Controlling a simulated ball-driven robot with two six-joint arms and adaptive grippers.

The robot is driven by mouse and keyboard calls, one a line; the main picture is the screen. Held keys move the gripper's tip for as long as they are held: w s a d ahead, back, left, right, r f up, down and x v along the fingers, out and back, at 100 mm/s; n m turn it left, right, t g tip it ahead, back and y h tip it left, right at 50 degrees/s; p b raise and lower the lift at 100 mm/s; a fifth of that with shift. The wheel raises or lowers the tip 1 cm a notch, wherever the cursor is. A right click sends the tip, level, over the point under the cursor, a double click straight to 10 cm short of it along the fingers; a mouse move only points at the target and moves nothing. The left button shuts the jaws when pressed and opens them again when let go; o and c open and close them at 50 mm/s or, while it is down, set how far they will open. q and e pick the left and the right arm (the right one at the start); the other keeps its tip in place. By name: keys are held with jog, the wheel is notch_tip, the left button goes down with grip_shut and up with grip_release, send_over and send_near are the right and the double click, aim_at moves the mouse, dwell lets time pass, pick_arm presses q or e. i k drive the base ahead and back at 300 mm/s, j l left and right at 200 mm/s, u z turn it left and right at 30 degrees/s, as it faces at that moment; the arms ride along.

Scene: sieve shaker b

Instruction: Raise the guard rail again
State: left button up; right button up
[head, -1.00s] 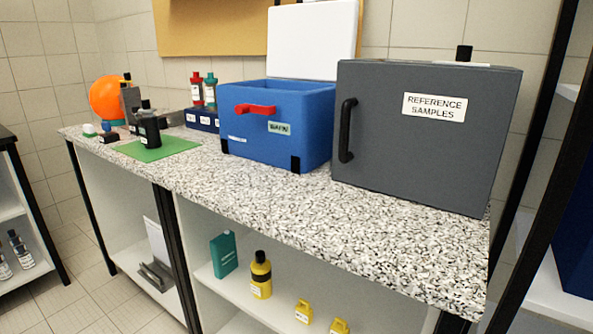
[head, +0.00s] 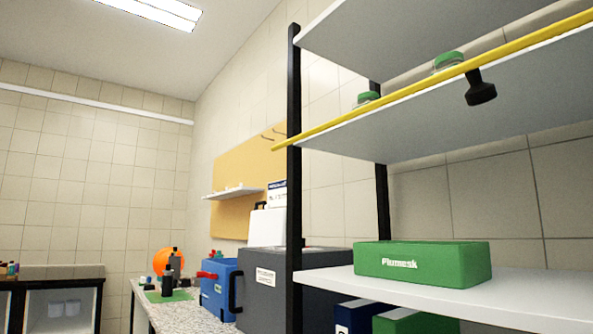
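The yellow guard rail (head: 400,99) runs across the front of the upper shelf unit in the head view, from the black left post up to the right edge of the picture. It lies close along the front edge of a white shelf board (head: 430,118) that I see from below. A black knob handle (head: 480,90) hangs below the rail, right of the middle. The rail's right end is out of view. Neither of my grippers is in view.
Green-lidded jars (head: 448,61) (head: 368,97) show behind the rail. A green box (head: 422,262) lies on the shelf below. A black post (head: 294,190) bounds the unit on the left. The counter holds a grey cabinet (head: 300,268) and a blue box (head: 217,287).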

aim_at(480, 91)
jog(key=k+l, duration=0.1)
jog(key=l, duration=0.7)
jog(key=k+l, duration=0.15)
jog(key=l, duration=0.25)
jog(key=u, duration=0.05)
